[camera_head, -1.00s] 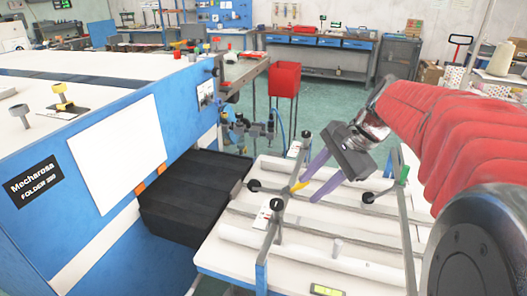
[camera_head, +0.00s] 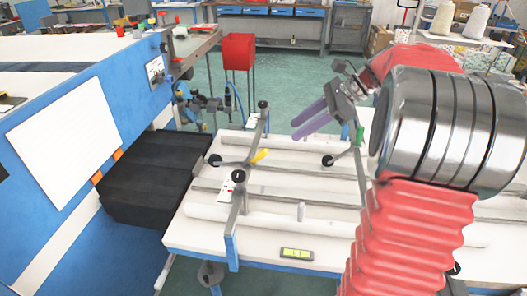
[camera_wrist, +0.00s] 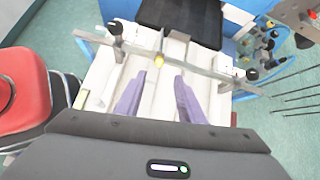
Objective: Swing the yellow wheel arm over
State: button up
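The yellow wheel arm's yellow handle (camera_head: 259,156) is at the crossbar on the white work table (camera_head: 275,217). Its black wheel (camera_head: 215,160) lies to the left of the bar, over the table near the black bed. My gripper (camera_head: 294,129) has two purple fingers, spread apart and empty, raised above the table to the right of the yellow handle. In the wrist view, the yellow handle (camera_wrist: 159,60) shows ahead of my gripper (camera_wrist: 160,82), between and beyond the fingertips, not touched.
A green handle (camera_head: 360,135) with a black wheel (camera_head: 328,160) is on the right bar. Black knobs top the left bar. The blue machine (camera_head: 150,82) and black bed (camera_head: 150,178) stand left.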

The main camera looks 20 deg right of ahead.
aim_at(267, 149)
jog(key=x, duration=1.3)
jog(key=shift+w+a+f, duration=0.1)
jog(key=shift+a+f, duration=0.15)
jog(key=shift+f, duration=0.05)
grip_shut()
jog(key=shift+r, duration=0.1)
